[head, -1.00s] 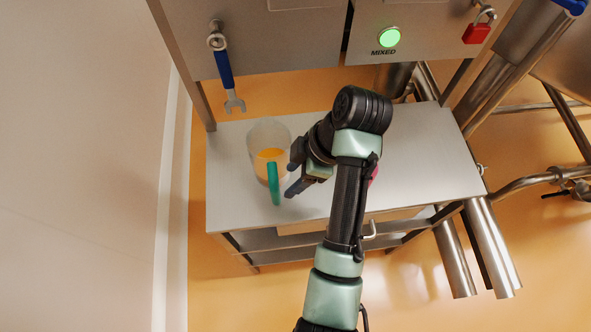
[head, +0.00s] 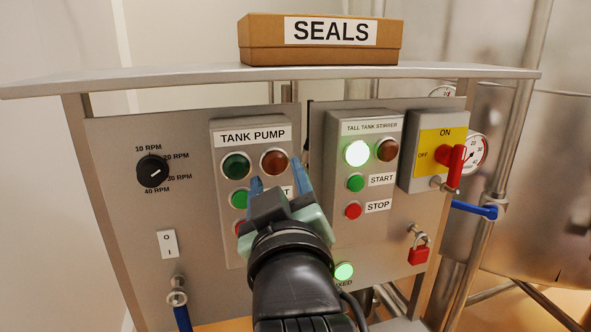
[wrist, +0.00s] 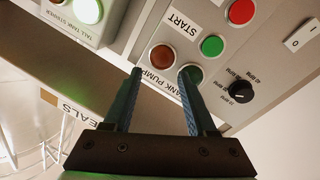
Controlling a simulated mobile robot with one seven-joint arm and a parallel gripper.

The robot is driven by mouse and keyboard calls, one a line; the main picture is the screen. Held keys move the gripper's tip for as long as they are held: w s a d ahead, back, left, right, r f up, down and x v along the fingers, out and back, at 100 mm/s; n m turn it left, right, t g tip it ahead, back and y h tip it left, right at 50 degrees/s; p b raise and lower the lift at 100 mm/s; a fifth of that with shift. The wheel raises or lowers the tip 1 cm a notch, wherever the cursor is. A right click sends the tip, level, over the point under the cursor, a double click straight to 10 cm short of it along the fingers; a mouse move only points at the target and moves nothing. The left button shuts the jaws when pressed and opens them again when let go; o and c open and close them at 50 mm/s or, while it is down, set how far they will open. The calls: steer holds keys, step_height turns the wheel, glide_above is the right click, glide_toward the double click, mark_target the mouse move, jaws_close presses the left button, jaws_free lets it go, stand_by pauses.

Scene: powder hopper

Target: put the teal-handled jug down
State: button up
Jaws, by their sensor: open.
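The teal-handled jug is not in view in either current picture, and the table top where it stood earlier is almost wholly out of the head view. My gripper (head: 277,178) is raised in front of the TANK PUMP panel (head: 225,140), below its two lamps in the picture. The wrist view shows my gripper (wrist: 162,82) open, with two separate blue fingers and nothing between them. One fingertip overlaps the rim of the dark green lamp (wrist: 190,72) in that view; I cannot tell whether it touches.
The TALL TANK STIRRER panel (head: 367,205) has a lit green lamp (head: 357,152). A red-handled switch (head: 453,167) and a red padlock (head: 419,254) are at right. A SEALS box (head: 320,40) sits on the top shelf (head: 180,78). The MIXED lamp (head: 344,271) glows green.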

steer(key=s+d+r+m+t+h, duration=0.1)
steer(key=s+r+m+t, duration=0.2)
steer(key=s+r, duration=0.4)
steer(key=s+d+r+m+t+h, duration=0.1)
steer(key=s+r+m+t, duration=0.2)
steer(key=r, duration=0.9)
steer(key=s+t, duration=0.3)
steer(key=s, duration=0.1)
steer(key=shift+s+m+h, duration=0.3)
steer(key=shift+s, duration=0.1)
steer(key=shift+d, duration=0.1)
step_height(320, 180, down, 4)
steer(key=b, duration=0.4)
steer(key=shift+w+f, duration=0.1)
steer(key=shift+f, duration=0.15)
